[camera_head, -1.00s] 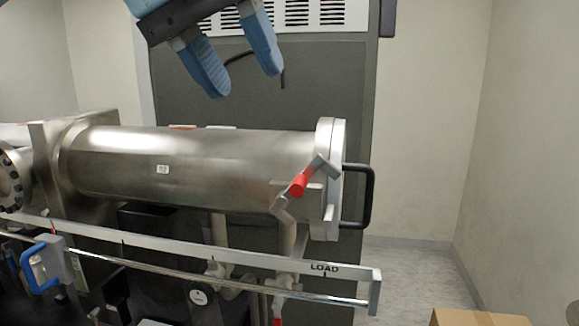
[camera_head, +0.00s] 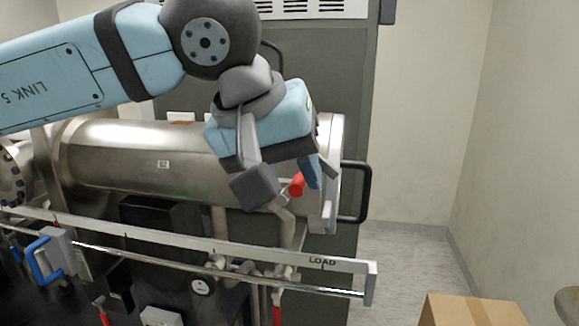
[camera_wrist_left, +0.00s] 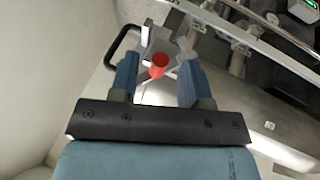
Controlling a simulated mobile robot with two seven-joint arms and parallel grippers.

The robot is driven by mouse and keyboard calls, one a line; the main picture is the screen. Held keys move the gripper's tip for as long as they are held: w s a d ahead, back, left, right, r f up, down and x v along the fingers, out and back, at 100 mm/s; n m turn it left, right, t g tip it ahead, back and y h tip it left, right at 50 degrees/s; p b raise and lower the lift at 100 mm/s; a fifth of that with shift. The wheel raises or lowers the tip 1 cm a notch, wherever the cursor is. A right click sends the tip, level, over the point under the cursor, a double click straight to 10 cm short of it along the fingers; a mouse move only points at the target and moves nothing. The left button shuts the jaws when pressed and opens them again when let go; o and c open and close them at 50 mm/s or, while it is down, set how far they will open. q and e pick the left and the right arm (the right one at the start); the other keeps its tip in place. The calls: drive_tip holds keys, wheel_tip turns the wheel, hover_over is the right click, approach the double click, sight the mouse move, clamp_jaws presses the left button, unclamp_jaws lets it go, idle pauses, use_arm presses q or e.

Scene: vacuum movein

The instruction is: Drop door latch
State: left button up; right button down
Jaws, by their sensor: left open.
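The door latch has a red-tipped handle (camera_head: 297,184) near the door end of the steel cylinder (camera_head: 140,165). My left gripper (camera_head: 285,182) is in front of the cylinder at the latch, open. In the left wrist view the red tip (camera_wrist_left: 159,63) lies between the two blue fingers of my left gripper (camera_wrist_left: 158,78), with a gap on each side. Most of the latch arm is hidden behind the gripper in the head view. The round door flange (camera_head: 336,140) with its black handle (camera_head: 368,190) is just to the right. My right gripper is not in view.
A rail marked LOAD (camera_head: 200,240) runs below and in front of the cylinder, with a blue-handled clamp (camera_head: 50,256) at the left. A cardboard box (camera_head: 472,311) stands at the lower right.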

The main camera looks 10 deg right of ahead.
use_arm(q)
drive_tip(key=shift+d+f, duration=0.1)
clamp_jaws()
idle(0.3)
drive_tip(key=y, duration=0.1)
drive_tip(key=d+y+b, duration=0.1)
drive_tip(key=t+y, duration=0.1)
drive_tip(key=shift+s+d+f+m+b, duration=0.15)
drive_tip(key=shift+s+f+m+b, duration=0.15)
drive_tip(key=shift+f, duration=0.1)
drive_tip(key=shift+s+d+f+m+t+y, duration=0.1)
drive_tip(key=shift+d+f+m+t+y, duration=0.2)
drive_tip(key=shift+y, duration=0.5)
drive_tip(key=shift+s+d+f+m+t+y, duration=0.1)
drive_tip(key=shift+d+f+t+y, duration=0.25)
drive_tip(key=shift+y, duration=0.45)
drive_tip(key=shift+a+r, duration=0.1)
unclamp_jaws()
